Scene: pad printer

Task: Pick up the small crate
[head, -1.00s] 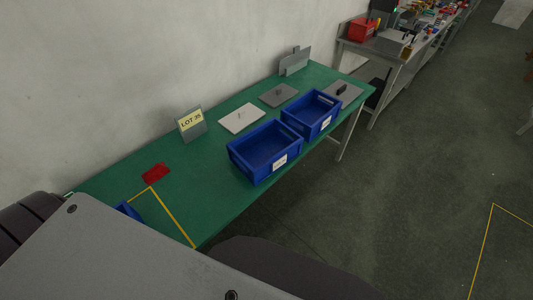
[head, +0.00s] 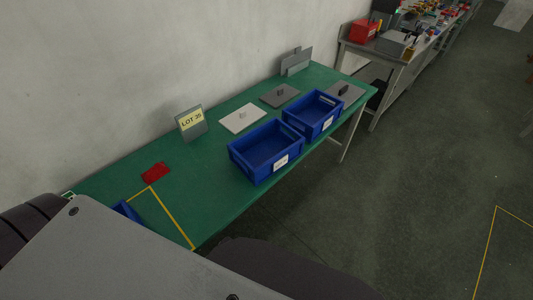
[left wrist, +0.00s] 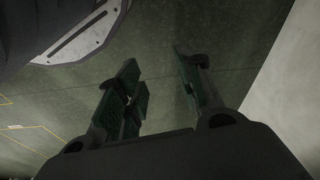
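Two blue crates with white labels stand on the green table. The nearer crate (head: 258,169) is at the table's middle, and the other crate (head: 305,128) is just behind it to the right. A third blue piece (head: 128,212) shows at the near left, mostly hidden by my own body. I cannot tell which one the task calls small. In the left wrist view my left gripper (left wrist: 160,75) has its fingers apart, with nothing between them and floor beyond. Neither gripper is seen in the head view; my right gripper is out of view.
The green table (head: 205,210) runs along the wall, with a yellow-taped area at its near end. A red piece (head: 155,172), a LOT 35 sign (head: 191,122) and several flat plates (head: 242,119) lie along the back. A second bench (head: 385,50) stands beyond.

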